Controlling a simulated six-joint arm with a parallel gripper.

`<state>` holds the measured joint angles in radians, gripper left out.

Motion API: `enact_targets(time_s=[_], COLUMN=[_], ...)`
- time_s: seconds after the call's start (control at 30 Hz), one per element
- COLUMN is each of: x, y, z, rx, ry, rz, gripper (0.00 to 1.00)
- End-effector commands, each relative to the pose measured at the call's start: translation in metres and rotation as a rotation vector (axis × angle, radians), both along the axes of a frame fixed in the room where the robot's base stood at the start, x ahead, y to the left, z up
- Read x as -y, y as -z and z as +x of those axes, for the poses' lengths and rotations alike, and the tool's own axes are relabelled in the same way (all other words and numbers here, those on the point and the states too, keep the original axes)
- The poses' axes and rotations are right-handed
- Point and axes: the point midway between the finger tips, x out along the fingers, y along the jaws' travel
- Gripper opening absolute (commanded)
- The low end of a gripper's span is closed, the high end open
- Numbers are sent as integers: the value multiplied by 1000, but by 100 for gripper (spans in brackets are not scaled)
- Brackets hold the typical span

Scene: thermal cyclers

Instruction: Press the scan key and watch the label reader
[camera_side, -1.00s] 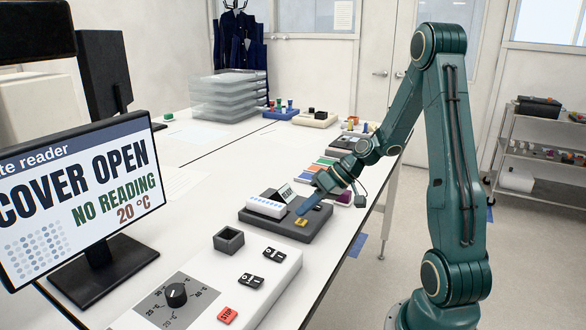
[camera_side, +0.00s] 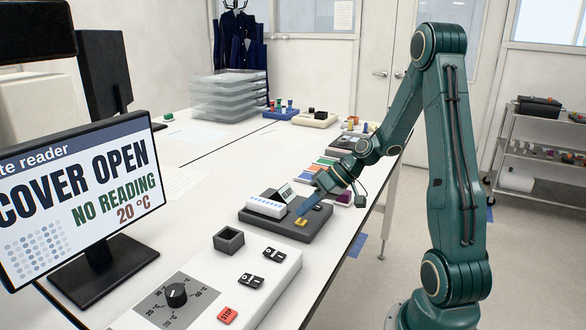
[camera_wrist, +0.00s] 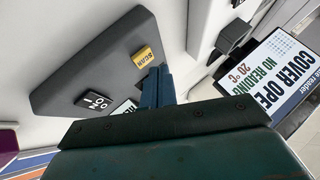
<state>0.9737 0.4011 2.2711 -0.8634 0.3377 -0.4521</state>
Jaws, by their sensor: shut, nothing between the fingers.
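The label reader (camera_side: 285,230) is a dark grey unit on the bench. It carries a small raised display (camera_side: 287,193), whose text is too small to read, and a white block with blue dots (camera_side: 265,207). The yellow scan key (camera_side: 301,223) is on its near right part; in the wrist view the key (camera_wrist: 144,56) reads SCAN. My gripper (camera_side: 299,213) is shut and empty, its blue fingertips pointing down just behind the key. In the wrist view the fingertips (camera_wrist: 160,72) are at the key's edge; I cannot tell whether they touch it.
A black I/O switch (camera_wrist: 96,102) sits on the reader beside the key. A white control unit (camera_side: 215,285) with a dial, switches and a red STOP key stands in front. A monitor (camera_side: 85,200) reads COVER OPEN, NO READING, 20 °C. Colored items line the bench behind.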

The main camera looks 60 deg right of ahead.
Motion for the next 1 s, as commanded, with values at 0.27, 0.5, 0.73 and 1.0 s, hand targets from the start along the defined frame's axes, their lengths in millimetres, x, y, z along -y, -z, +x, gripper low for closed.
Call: enact_targets(time_s=[0.27, 0.5, 0.73, 1.0], x=[0, 0, 0, 0], y=[3, 8, 9, 9], z=[0, 0, 0, 0], rx=[-1, 0, 0, 0], ry=[0, -1, 0, 0], rz=[1, 1, 0, 0], gripper=[0, 0, 0, 0])
